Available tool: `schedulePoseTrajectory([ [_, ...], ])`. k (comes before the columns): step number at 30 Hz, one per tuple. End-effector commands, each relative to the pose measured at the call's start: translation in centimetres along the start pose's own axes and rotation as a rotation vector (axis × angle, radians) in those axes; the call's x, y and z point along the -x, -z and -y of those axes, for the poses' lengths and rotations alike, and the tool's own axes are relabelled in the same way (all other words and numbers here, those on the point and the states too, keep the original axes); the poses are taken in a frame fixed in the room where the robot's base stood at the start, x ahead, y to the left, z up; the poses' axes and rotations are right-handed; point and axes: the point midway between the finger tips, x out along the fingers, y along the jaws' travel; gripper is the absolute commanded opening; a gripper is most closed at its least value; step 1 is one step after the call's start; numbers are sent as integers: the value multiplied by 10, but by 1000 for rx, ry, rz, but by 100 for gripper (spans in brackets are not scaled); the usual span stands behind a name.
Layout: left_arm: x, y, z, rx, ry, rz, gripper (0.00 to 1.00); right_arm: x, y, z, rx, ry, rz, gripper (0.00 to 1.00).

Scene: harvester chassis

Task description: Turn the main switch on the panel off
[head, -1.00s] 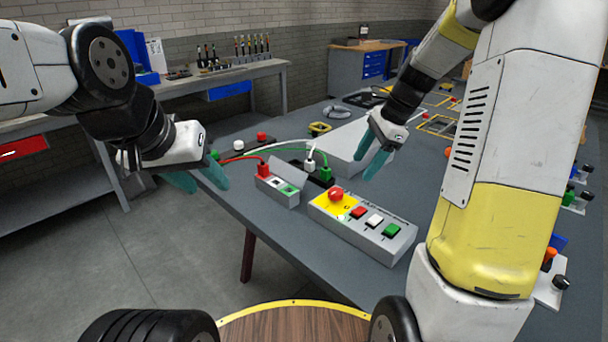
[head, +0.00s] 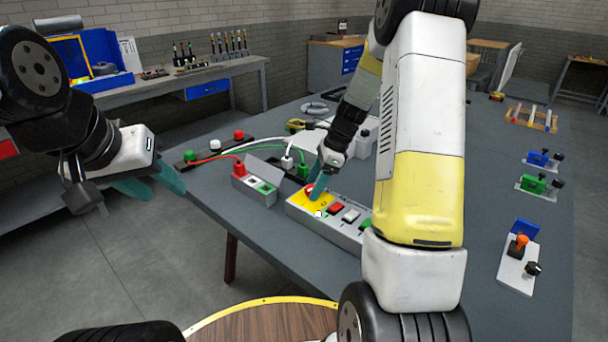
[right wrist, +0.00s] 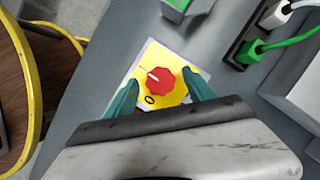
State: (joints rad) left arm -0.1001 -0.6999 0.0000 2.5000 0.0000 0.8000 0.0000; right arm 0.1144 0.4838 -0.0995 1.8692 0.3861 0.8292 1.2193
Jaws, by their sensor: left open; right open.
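The panel is a grey box (head: 331,228) near the table's front edge, with red, white and green buttons and a yellow plate (head: 298,200). The main switch is a red knob (right wrist: 161,80) on that yellow plate (right wrist: 150,58) in the right wrist view; a white mark on it points to the upper left, and an "O" is printed below it. My right gripper (right wrist: 160,95) is open, its teal fingers on either side of the knob; I cannot tell whether they touch it. In the head view the right gripper (head: 318,182) mostly hides the knob. My left gripper (head: 155,185) is open and empty, left of the table.
A small grey box (head: 255,190) with a red plug and a green switch stands left of the panel. Black socket strips (head: 205,155) with red, white and green cables lie behind. Lever switches (head: 519,262) stand at the right.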

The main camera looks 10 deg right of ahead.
Motion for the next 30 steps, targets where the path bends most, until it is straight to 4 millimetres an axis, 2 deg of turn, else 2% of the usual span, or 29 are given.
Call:
schedulePoseTrajectory([
  [7,0,0,0,0,0,0,44,-1,0,0,0,0,0,62],
  [15,0,0,0,0,0,0,44,-1,0,0,0,1,0,9],
  [17,0,0,0,0,0,0,44,-1,0,0,0,1,0,0],
  [30,0,0,0,0,0,0,44,-1,0,2,104,-41,-1,0],
])
